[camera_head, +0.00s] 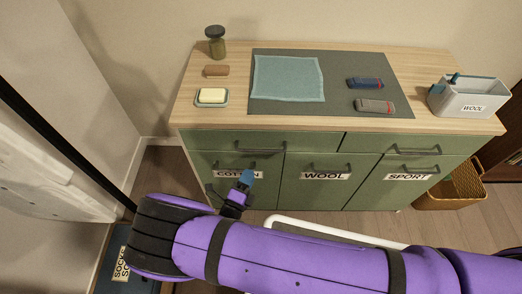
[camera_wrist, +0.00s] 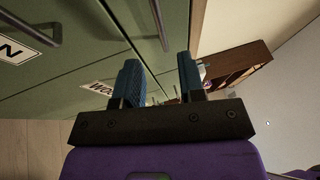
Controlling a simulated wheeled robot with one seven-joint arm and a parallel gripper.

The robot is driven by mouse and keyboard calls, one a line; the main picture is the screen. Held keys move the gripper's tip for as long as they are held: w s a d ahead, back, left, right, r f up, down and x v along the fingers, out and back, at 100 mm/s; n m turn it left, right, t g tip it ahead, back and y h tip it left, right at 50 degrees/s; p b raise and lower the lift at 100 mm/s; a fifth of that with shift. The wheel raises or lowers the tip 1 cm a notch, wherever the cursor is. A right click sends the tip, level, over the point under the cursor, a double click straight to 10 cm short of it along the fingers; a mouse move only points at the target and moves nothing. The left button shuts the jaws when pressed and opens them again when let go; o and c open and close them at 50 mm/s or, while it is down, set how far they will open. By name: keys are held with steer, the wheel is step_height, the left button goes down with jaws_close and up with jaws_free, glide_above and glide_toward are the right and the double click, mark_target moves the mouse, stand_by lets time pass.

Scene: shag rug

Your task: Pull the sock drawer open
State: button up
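A green cabinet (camera_head: 305,196) with a wooden top has two upper drawer fronts with dark handles, the left handle (camera_head: 260,149) and the right handle (camera_head: 415,150). Below are fronts labelled COTTON (camera_head: 228,173), WOOL (camera_head: 325,175) and SPORT (camera_head: 407,176). A blue box (camera_head: 128,282) at the lower left has a partly readable SOCKS label (camera_head: 122,262). My gripper (camera_head: 246,179) is in front of the COTTON front, partly covering its label. In the wrist view its two blue fingers (camera_wrist: 160,78) are apart, and a dark handle (camera_wrist: 158,24) shows beyond the gap. I see nothing held between them.
On the top are a jar (camera_head: 216,43), a brown block (camera_head: 216,71), a soap dish (camera_head: 211,97), a blue cloth (camera_head: 288,79) on a grey mat (camera_head: 345,67), two rolled items and a WOOL bin (camera_head: 455,97). A wicker basket (camera_head: 456,188) stands at the right. My purple arm crosses the foreground.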

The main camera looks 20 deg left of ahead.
mark_target(261, 150)
steer(key=x, duration=1)
steer(key=shift+w+r, duration=0.15)
steer(key=shift+w, duration=0.15)
steer(key=shift+c, duration=0.3)
jaws_close()
